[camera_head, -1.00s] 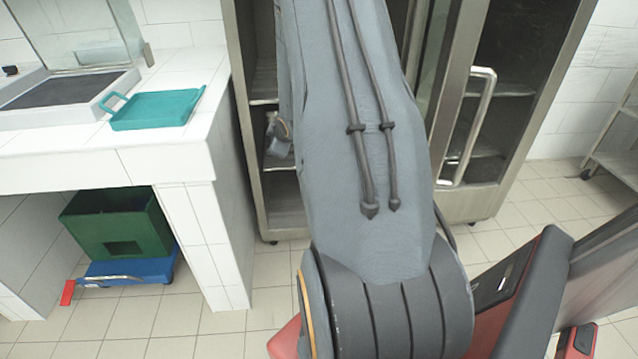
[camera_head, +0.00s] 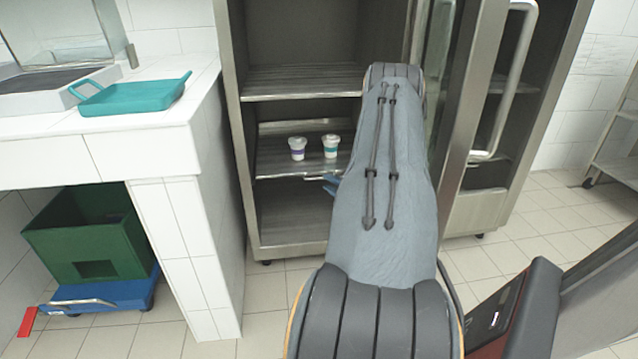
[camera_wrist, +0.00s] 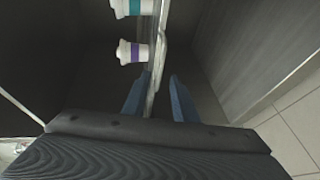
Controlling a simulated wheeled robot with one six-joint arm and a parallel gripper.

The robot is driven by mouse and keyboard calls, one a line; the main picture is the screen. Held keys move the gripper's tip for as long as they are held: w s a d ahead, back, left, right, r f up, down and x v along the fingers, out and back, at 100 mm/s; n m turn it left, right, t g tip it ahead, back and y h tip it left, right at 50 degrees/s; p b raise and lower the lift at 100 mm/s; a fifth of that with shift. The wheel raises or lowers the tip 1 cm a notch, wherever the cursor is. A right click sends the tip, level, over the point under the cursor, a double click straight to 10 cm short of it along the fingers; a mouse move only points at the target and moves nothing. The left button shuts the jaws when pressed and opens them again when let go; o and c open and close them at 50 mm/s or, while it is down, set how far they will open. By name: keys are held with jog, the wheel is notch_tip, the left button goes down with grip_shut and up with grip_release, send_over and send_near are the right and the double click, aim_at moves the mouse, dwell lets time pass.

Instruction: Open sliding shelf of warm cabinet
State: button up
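The warm cabinet (camera_head: 238,140) is a steel cabinet with its front open at the left. Its sliding shelf (camera_head: 275,165) is a wire-and-metal rack at mid height. Two white cups stand upright on it, one with a purple band (camera_head: 297,148) and one with a teal band (camera_head: 330,146); the purple cup (camera_wrist: 132,52) and teal cup (camera_wrist: 130,8) also show in the wrist view. My gripper (camera_wrist: 160,82) has its blue fingers apart, with the shelf's front edge (camera_wrist: 158,55) running between them. I cannot see firm contact. In the head view, my arm hides most of my gripper.
A glass door with a vertical handle (camera_head: 508,85) stands at the cabinet's right. A white tiled counter (camera_head: 160,120) with a teal tray (camera_head: 133,96) is at left, with a green crate (camera_head: 90,245) on a blue dolly below. A rack stands at far right. Some tiled floor is clear.

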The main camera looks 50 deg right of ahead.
aim_at(321, 178)
jog(key=b+x, duration=0.1)
jog(key=x, duration=0.6)
jog(key=shift+c, duration=0.4)
jog(key=shift+s+a+f, duration=0.1)
jog(key=shift+s, duration=0.05)
grip_shut()
